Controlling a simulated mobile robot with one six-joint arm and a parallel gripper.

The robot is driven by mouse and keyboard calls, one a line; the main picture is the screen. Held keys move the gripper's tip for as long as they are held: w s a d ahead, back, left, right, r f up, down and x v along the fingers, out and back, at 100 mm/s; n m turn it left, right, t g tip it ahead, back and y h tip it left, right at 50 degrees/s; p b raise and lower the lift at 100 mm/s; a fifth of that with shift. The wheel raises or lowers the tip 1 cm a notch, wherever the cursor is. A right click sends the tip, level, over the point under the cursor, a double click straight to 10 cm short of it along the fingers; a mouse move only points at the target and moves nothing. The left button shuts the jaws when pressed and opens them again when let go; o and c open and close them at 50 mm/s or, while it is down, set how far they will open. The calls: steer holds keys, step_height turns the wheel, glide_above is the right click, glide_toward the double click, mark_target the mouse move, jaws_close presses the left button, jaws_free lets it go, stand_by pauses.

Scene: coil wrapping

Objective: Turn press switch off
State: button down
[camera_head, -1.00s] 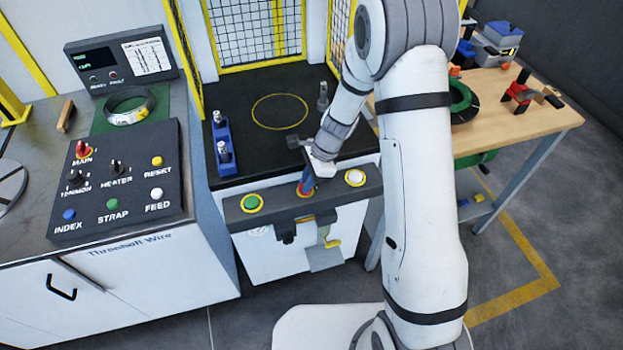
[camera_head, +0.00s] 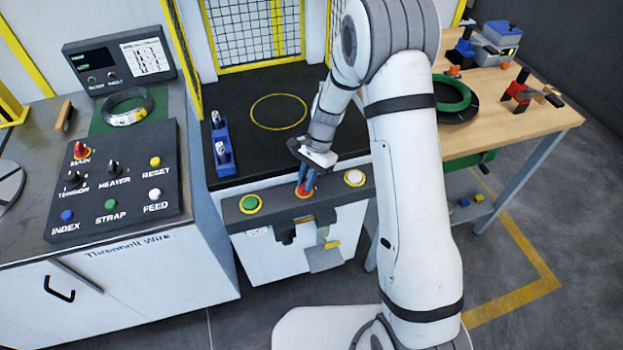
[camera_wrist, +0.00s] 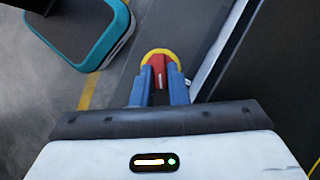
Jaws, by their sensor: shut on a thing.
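The press switch (camera_head: 304,190) is a red knob on a yellow ring, in the middle of the dark front bar of the press. In the wrist view the red knob (camera_wrist: 158,66) shows between two blue fingers, with the yellow ring around it. My gripper (camera_head: 306,184) reaches down to it from above and is shut on the knob. In the wrist view the fingertips (camera_wrist: 158,72) press on both sides of it. A white mark shows on the knob. Its lower part is hidden by the fingers.
A green button (camera_head: 249,204) sits left of the switch and a white button (camera_head: 354,177) right of it on the same bar. The control panel (camera_head: 115,185) stands to the left. A wooden table (camera_head: 545,115) with tools stands to the right.

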steer(key=n, duration=0.2)
steer(key=n+h, duration=0.1)
steer(key=n, duration=0.1)
steer(key=n+g+h+b, duration=0.1)
steer(key=n, duration=0.1)
steer(key=shift+w+a+n, duration=0.2)
steer(key=shift+a+n, duration=0.1)
steer(key=shift+a, duration=0.1)
steer(key=n+h+b, duration=0.1)
steer(key=n+h, duration=0.1)
steer(key=n, duration=0.3)
steer(key=shift+n, duration=0.3)
steer(key=c, duration=1.4)
jaws_free()
steer(key=shift+c, duration=0.2)
steer(key=v, duration=0.7)
steer(key=shift+a+r+h+b, duration=0.15)
steer(key=shift+r+h+b, duration=0.15)
steer(key=shift+r, duration=0.05)
